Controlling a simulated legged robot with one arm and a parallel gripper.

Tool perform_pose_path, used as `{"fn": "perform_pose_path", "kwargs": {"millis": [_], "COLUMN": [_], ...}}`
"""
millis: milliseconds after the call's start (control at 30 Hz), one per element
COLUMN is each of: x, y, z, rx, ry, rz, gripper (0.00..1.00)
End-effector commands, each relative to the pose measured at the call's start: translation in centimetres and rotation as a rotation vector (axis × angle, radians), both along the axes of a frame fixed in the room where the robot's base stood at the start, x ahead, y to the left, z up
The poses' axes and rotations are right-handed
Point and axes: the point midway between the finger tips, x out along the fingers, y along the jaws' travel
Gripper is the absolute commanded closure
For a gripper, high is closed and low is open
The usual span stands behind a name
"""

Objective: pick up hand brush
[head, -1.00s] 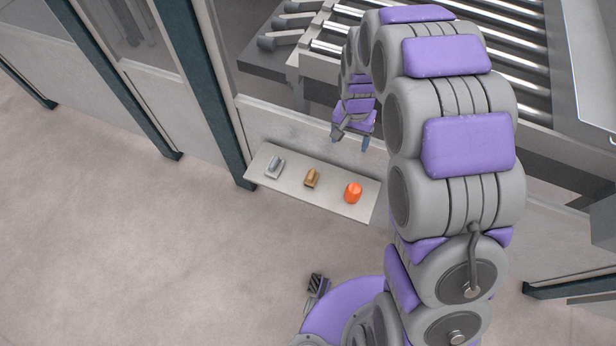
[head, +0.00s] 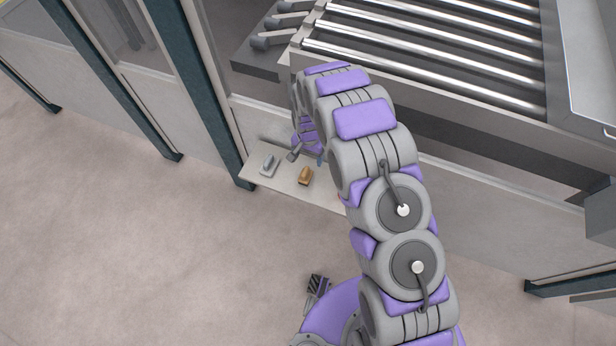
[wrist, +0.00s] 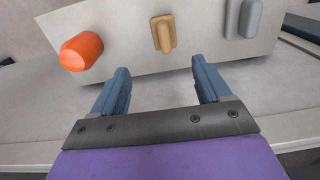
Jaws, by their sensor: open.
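My gripper (head: 306,158) is open and empty, just behind the brush in the head view. Its two blue fingers also show in the wrist view (wrist: 160,68), with bare shelf and panel surface between them.
A grey block-like object (head: 268,164) lies left of the brush; it shows at right in the wrist view (wrist: 243,18). An orange cylinder (wrist: 82,51) is on the brush's other side, mostly hidden by my arm in the head view. A roller conveyor (head: 420,55) stands behind.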

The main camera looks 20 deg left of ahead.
Motion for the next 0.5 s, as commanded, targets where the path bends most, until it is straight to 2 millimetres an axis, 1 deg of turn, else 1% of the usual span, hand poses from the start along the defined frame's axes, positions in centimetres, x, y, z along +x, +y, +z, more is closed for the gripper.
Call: {"fn": "perform_pose_path", "kwargs": {"millis": [33, 233, 333, 500], "x": [-0.1, -0.1, 0.0, -0.1], "y": [0.3, 0.9, 0.7, 0.1], "z": [-1.5, -5.6, -6.8, -7.5], "rx": [-0.005, -0.010, -0.006, 0.002], "ry": [0.002, 0.001, -0.003, -0.003], "rz": [0.003, 0.004, 0.004, 0.004], "gripper": [0.23, 0.23, 0.23, 0.23]}}
